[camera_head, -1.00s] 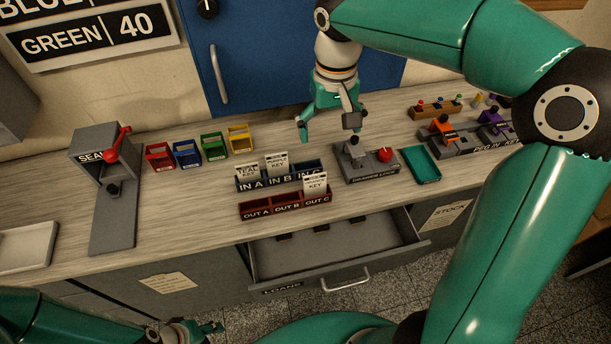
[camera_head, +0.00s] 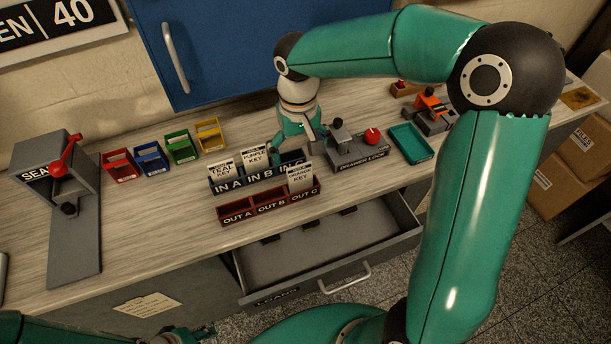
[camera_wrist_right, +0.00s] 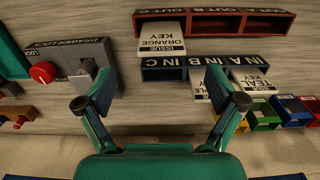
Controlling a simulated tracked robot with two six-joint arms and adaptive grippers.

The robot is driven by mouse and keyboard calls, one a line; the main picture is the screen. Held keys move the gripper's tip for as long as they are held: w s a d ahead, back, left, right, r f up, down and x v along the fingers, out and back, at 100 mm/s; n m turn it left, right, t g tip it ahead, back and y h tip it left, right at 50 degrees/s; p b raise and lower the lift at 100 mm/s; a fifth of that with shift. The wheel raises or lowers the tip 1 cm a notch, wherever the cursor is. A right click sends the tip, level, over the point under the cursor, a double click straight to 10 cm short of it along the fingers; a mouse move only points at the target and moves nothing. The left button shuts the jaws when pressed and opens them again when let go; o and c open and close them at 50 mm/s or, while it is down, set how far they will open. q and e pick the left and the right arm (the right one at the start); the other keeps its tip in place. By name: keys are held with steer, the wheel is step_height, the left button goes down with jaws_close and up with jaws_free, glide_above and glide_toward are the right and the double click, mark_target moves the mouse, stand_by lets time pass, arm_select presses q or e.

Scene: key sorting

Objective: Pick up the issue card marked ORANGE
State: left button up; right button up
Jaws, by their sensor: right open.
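The issue card marked ORANGE (camera_head: 300,179) is white and stands in the OUT C slot of the red-brown OUT rack (camera_head: 243,214). It also shows in the right wrist view (camera_wrist_right: 160,38), top centre, with ORANGE KEY readable upside down. My right gripper (camera_head: 300,150) is open and empty, behind the IN C end of the dark blue IN rack (camera_head: 232,185). In the right wrist view its spread fingers (camera_wrist_right: 160,90) are apart from the card, with the IN rack between. My left gripper (camera_head: 193,334) is low at the bottom edge, partly cut off; its jaws are unclear.
A teal card (camera_head: 222,169) and a purple card (camera_head: 254,160) stand in IN A and IN B. The drawer lock (camera_head: 356,152) with its red knob is right of the racks. An open drawer (camera_head: 330,245) juts out below. A teal tray (camera_head: 411,143) lies farther right.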

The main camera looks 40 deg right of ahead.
mark_target(299, 174)
step_height(299, 174, down, 9)
steer(key=shift+r+p, duration=0.2)
steer(key=shift+p, duration=0.25)
steer(key=c, duration=1.1)
steer(key=shift+r, duration=0.1)
